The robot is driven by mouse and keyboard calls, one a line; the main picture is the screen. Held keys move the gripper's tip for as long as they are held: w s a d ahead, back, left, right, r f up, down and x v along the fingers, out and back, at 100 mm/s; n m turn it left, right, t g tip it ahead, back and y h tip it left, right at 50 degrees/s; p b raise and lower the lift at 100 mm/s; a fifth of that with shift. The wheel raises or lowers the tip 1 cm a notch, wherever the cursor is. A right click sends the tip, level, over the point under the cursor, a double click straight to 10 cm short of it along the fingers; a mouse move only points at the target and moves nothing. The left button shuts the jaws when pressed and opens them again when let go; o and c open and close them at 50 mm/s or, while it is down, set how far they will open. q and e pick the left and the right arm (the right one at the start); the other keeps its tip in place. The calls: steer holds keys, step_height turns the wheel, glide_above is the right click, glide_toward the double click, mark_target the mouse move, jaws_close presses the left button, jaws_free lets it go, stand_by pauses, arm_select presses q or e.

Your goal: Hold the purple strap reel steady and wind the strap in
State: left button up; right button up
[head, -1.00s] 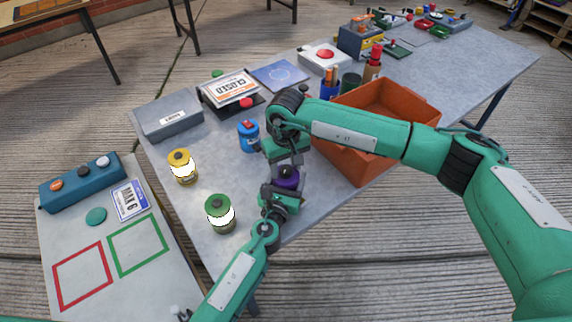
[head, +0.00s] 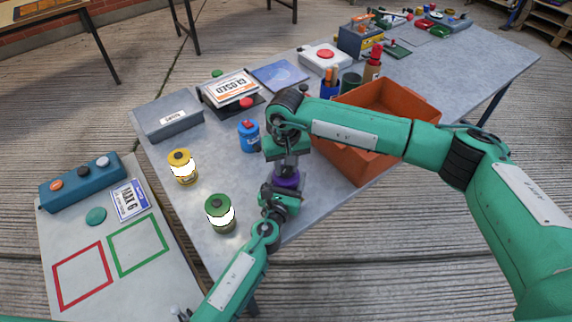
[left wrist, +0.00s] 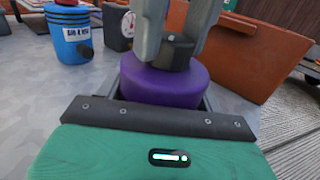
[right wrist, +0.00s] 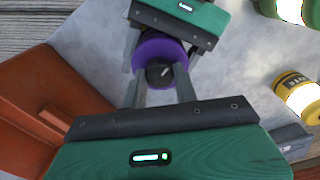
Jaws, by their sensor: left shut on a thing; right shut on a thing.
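The purple strap reel (head: 287,179) is a round drum near the front edge of the grey table. My left gripper (head: 283,190) is shut on it from the front; the reel's purple body (left wrist: 165,86) fills the space just past the jaw in the left wrist view. A dark round knob (right wrist: 160,72) sits on top of the reel. My right gripper (head: 287,165) comes from above, its two fingers on either side of this knob and shut on it. Both wrist views show this. I cannot make out the strap; the jaws hide part of the reel.
An orange bin (head: 375,140) stands right of the grippers. A blue container (head: 249,136), a yellow lantern (head: 181,167) and a green-topped lantern (head: 219,213) stand to the left. A grey box (head: 166,118) sits at the table's left end. Clear table lies between the lanterns and the reel.

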mark_target(286, 169)
steer(key=m, duration=1.2)
steer(key=shift+m, duration=2.2)
steer(key=o, duration=1)
step_height(286, 169, up, 12)
steer(key=shift+r, duration=0.1)
